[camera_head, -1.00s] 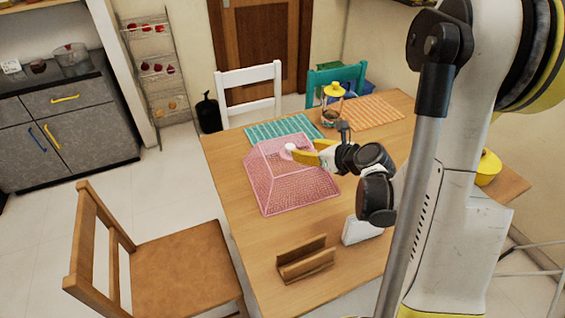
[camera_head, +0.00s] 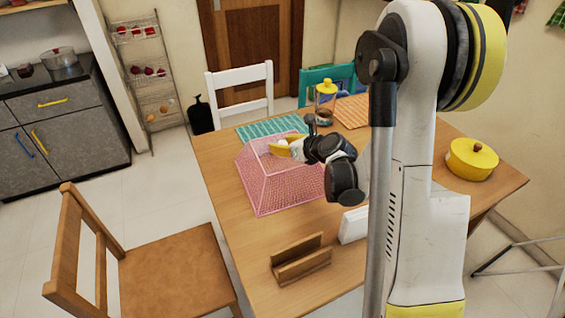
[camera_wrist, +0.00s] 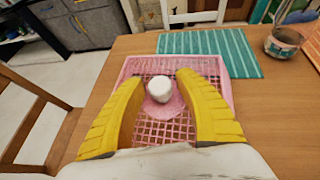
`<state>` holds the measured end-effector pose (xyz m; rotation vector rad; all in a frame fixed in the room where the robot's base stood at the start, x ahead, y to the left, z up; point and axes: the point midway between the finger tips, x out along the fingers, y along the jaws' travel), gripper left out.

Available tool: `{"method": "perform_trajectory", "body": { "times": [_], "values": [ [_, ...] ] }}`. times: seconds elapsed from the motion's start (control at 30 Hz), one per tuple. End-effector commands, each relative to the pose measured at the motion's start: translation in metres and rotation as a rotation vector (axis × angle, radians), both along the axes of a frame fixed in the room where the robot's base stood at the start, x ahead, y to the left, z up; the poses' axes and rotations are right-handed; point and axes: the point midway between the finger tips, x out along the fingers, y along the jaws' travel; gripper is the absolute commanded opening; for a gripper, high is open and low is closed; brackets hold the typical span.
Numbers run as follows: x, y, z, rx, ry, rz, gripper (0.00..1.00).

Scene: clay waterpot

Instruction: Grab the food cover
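The food cover (camera_head: 278,190) is a pink mesh dome with sloping sides, standing on the wooden table. It has a white knob on top, seen in the wrist view (camera_wrist: 159,88). My gripper (camera_head: 287,150) is at the top of the cover. In the wrist view its yellow fingers (camera_wrist: 160,95) are apart, one on each side of the knob, with a gap on both sides. They do not touch the knob. My arm hides part of the cover's right side in the head view.
A teal placemat (camera_head: 272,127) lies behind the cover. A yellow-lidded jar (camera_head: 326,100) and an orange placemat (camera_head: 352,112) are at the back. A wooden holder (camera_head: 300,260) stands at the front, a yellow pot (camera_head: 471,160) at the right. A wooden chair (camera_head: 165,270) is left.

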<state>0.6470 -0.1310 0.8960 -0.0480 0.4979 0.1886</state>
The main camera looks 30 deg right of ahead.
Motion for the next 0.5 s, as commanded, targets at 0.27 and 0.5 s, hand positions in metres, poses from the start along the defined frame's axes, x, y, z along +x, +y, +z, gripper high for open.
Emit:
{"method": "perform_trajectory", "body": {
  "times": [0.27, 0.5],
  "values": [
    [-0.0002, -0.0002, -0.0001, 0.0, 0.0, 0.0, 0.0],
    [-0.0002, -0.0001, 0.0002, -0.001, 0.0, 0.0, 0.0]
  ]
}}
